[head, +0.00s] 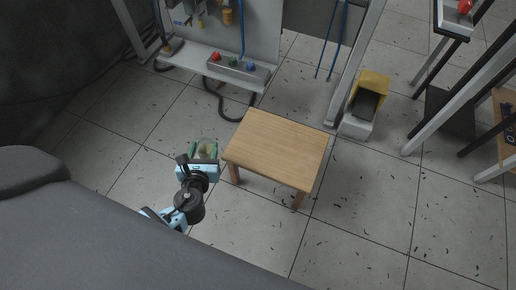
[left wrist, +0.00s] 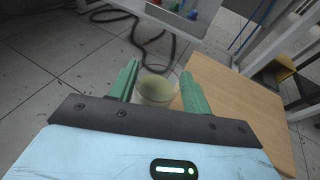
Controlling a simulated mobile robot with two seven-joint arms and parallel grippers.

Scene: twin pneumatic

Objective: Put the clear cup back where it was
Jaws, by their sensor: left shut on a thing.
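The clear cup (left wrist: 154,88) is between the two green fingers of my left gripper (left wrist: 155,90) in the left wrist view, and something pale yellowish shows inside it. The gripper is shut on the cup. In the head view my left gripper (head: 203,150) holds the cup (head: 206,147) just left of the wooden table (head: 278,145), over the floor. The table top is bare. My right gripper is not in view.
Behind the table stands a panel with a ledge (head: 185,58) carrying a box with red, green and blue buttons (head: 237,66). A dark hose (head: 222,105) hangs below it. A yellow and grey pedal (head: 366,98) stands right of the table. Small dark shavings litter the tiled floor.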

